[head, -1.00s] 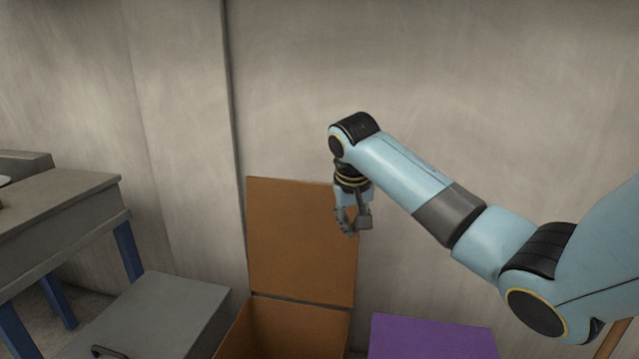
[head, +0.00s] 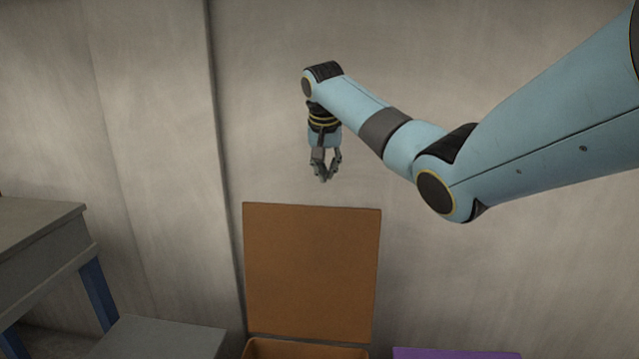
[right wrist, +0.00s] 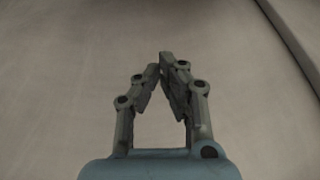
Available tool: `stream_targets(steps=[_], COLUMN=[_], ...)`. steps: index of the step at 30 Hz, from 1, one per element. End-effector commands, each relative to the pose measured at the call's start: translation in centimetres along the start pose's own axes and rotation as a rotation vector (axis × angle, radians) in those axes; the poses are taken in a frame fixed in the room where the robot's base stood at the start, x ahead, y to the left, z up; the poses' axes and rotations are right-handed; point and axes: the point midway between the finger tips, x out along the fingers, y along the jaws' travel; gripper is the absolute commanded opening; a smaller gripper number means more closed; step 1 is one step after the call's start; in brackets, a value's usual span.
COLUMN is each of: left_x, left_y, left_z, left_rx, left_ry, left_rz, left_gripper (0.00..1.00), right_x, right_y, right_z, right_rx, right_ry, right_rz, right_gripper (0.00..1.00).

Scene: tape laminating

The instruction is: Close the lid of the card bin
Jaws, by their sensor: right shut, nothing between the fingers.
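The card bin (head: 300,350) is an orange-brown box at the bottom of the head view, mostly cut off by the picture's edge. Its lid (head: 312,270) is a flat orange-brown panel standing upright at the back of the bin, in front of the wall, so the bin is open. My right gripper (head: 325,178) points down just above the lid's top edge in the picture, apart from it. Its fingers are shut and empty; the right wrist view shows the fingertips (right wrist: 163,62) together against bare wall. My left gripper is not in view.
A purple surface (head: 455,353) shows right of the bin. A grey box top (head: 165,340) lies left of it. A grey table (head: 40,235) with blue legs stands farther left. The wall (head: 480,280) is close behind the lid.

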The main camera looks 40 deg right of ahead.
Motion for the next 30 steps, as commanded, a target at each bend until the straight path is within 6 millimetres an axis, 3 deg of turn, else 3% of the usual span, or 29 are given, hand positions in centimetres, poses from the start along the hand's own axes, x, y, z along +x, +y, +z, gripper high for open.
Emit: stream_targets(steps=[14,24,30], left_x=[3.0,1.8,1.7], left_y=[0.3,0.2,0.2], left_z=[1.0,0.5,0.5], left_rx=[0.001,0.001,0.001], left_ry=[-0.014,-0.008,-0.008], left_rz=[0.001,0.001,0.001], left_gripper=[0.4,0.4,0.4], right_x=[9.2,7.6,7.4], right_y=[0.0,0.0,0.0], right_z=[0.2,3.2,3.9], right_rx=[0.0,-0.002,-0.002], right_ry=[-0.003,0.002,0.001], right_rz=[0.001,0.0,0.0], right_gripper=[0.0,0.0,0.0])
